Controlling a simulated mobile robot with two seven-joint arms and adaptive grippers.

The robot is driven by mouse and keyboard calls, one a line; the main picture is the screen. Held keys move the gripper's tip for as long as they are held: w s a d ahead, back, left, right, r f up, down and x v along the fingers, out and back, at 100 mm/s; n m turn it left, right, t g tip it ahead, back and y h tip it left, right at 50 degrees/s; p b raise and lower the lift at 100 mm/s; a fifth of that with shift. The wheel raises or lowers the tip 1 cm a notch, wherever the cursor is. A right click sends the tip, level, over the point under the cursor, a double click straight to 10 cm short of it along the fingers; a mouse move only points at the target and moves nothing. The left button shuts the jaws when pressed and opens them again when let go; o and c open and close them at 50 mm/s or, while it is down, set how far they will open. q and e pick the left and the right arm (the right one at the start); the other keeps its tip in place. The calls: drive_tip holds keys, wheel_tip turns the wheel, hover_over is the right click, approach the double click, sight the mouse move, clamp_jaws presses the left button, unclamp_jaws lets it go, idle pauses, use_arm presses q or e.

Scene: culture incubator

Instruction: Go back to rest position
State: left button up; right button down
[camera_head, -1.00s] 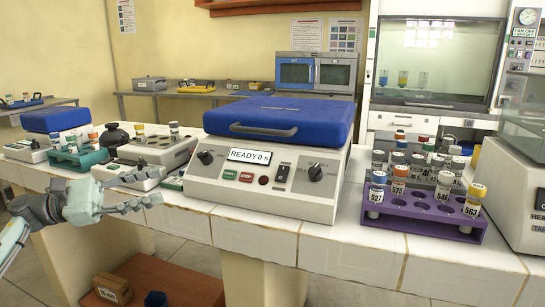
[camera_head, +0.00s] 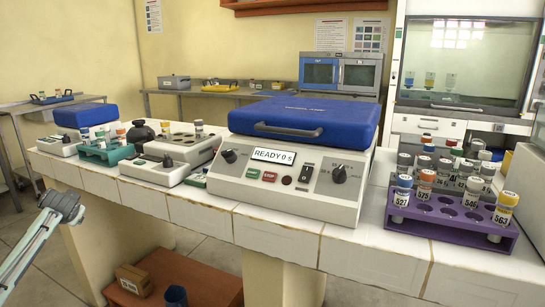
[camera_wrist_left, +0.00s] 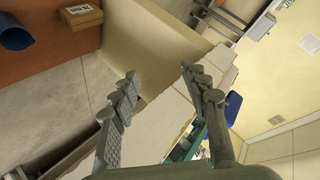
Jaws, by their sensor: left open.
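My left gripper (camera_wrist_left: 158,73) is open in the left wrist view, its two fingers spread with nothing between them. Beyond the fingers are the floor, the side of the bench and part of the wall. In the head view the end of my left arm (camera_head: 62,203) is at the far left, in front of the bench and clear of it; the fingers cannot be made out there. My right gripper is not in view.
A white tiled bench (camera_head: 200,209) carries a blue-lidded device (camera_head: 300,122) reading READY, a purple rack (camera_head: 450,222) with several capped tubes and a teal rack (camera_head: 107,154). A brown box (camera_head: 133,280) and blue bin (camera_head: 176,297) stand below. Floor at left is clear.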

use_arm(q)
drive_tip(key=s+d+f+m+g+h, duration=0.1)
drive_tip(key=s+d+f, duration=0.4)
drive_tip(key=f, duration=0.4)
drive_tip(key=s+d+f+h, duration=0.2)
drive_tip(key=s+d+f, duration=0.2)
drive_tip(key=d+f, duration=0.4)
drive_tip(key=s+d+f+m+g+h, duration=0.1)
drive_tip(key=s+d+f, duration=0.4)
drive_tip(key=f, duration=0.4)
drive_tip(key=s+d+f+g+h, duration=0.1)
drive_tip(key=s+d+f, duration=0.4)
drive_tip(key=s+d, duration=0.3)
drive_tip(key=s+d+f+g+h, duration=0.2)
drive_tip(key=s+d+f, duration=0.4)
drive_tip(key=s, duration=0.9)
drive_tip(key=d, duration=0.3)
drive_tip(key=shift+s+d+f, duration=0.15)
drive_tip(key=shift+s+f, duration=0.1)
